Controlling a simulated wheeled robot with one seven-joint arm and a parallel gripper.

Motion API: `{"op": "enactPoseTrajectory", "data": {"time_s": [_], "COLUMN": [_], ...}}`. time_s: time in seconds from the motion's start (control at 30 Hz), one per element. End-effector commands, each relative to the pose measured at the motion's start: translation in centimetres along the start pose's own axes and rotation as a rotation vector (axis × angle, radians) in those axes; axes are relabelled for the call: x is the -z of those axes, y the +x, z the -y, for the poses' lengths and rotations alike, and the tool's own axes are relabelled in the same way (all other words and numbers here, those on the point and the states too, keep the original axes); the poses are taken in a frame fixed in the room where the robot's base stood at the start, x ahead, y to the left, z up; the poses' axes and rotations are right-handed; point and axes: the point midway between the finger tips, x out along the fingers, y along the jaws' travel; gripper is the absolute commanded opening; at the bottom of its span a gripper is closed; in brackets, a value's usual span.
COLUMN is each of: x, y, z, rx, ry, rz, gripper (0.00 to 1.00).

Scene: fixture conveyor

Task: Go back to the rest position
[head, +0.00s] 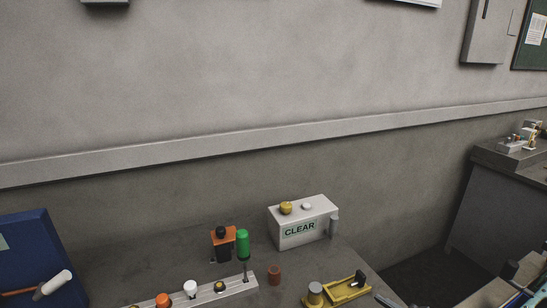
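My gripper is not in view in the head picture, so I cannot see whether it is open or holds anything. The grey worktop (125,262) fills the lower part of the view. A white box marked CLEAR (299,232) stands at its back, with a yellow knob (286,208) and a small white button (307,206) on top.
A grey rail (205,295) carries several coloured knobs. A brown cylinder (274,275) and yellow tray (345,290) lie right. A blue panel (38,250) is left; another bench (490,200) is far right.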

Motion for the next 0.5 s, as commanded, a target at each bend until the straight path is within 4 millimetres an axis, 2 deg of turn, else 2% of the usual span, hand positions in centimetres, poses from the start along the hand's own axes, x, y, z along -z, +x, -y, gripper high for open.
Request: {"op": "enactPoseTrajectory", "data": {"time_s": [0.17, 0.3, 0.5], "x": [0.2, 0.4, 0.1], "y": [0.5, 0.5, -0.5], "z": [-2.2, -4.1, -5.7], "rx": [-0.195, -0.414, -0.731], "ry": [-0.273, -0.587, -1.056], "rz": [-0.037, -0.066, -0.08], "gripper": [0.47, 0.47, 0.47]}}
